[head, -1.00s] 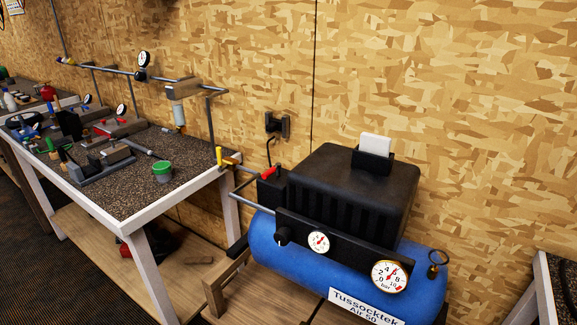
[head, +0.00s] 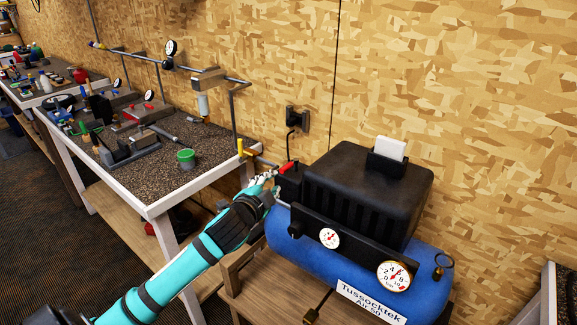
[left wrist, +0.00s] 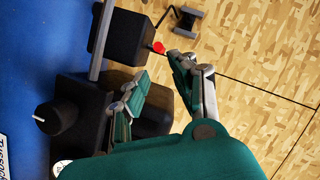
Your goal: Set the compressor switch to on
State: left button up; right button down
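The blue compressor (head: 345,265) with a black housing stands on a low wooden stand. A small black box (head: 290,184) at its left end carries a red switch lever (head: 286,168). In the left wrist view the red lever tip (left wrist: 159,47) sticks out of the black box (left wrist: 121,38). My left gripper (head: 270,182) is at the left side of this box, close to the lever. In the left wrist view its fingers (left wrist: 160,85) are apart with nothing held between them, and the red tip lies just beyond them. Contact cannot be told. My right gripper is not in view.
A workbench (head: 215,150) with tools and a green tub (head: 186,159) stands to the left. A pipe and a yellow-handled valve (head: 240,147) run beside the box. A black knob (head: 294,230) and gauges (head: 393,275) face the front. A wooden wall is behind.

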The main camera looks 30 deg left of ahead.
aim_at(285, 170)
pick_arm(q)
jog(key=p+x, duration=0.1)
jog(key=x, duration=1.2)
jog(key=shift+d, duration=0.1)
grip_shut()
